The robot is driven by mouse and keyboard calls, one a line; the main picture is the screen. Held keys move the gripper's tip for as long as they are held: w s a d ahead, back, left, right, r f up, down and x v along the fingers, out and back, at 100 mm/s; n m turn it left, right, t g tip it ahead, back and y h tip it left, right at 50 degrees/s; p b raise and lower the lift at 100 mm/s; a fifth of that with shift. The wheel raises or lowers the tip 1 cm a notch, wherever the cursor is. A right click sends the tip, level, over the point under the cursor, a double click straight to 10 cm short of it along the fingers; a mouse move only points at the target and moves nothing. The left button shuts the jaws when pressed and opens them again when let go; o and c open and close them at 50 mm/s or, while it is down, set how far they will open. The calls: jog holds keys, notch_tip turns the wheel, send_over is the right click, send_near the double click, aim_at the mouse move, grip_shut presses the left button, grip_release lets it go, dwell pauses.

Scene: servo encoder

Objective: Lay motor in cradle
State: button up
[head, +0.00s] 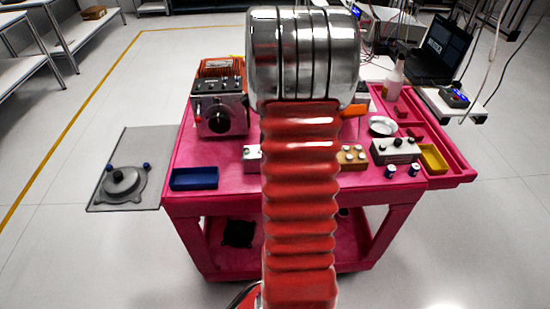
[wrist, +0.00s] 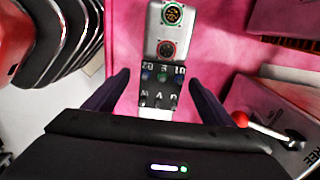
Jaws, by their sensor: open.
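In the wrist view, a grey metal block (wrist: 172,35) with two round connectors on its face lies on the pink table top. A black part with white lettering (wrist: 160,88) adjoins it, nearer my gripper; this looks like the motor, but I cannot be sure. My gripper (wrist: 158,82) is open, with one dark finger on each side of the black part and visible gaps. In the head view my gripper is hidden behind my red arm. I cannot identify the cradle for certain. A small pale block (head: 252,153) shows just left of my arm.
On the pink cart (head: 180,150) stand a control box (head: 218,110), a blue tray (head: 194,179), a grey knobbed box (head: 395,150) and a yellow bin (head: 433,159). In the wrist view, a red-knobbed lever (wrist: 240,119) stands close to the right finger.

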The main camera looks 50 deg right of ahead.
jog(key=shift+f, duration=0.25)
jog(key=shift+w+f, duration=0.15)
jog(key=shift+f, duration=1.15)
jog(key=shift+w+f, duration=0.1)
jog(key=shift+f, duration=1.2)
jog(key=shift+c, duration=0.4)
grip_shut()
jog(key=shift+r, duration=0.1)
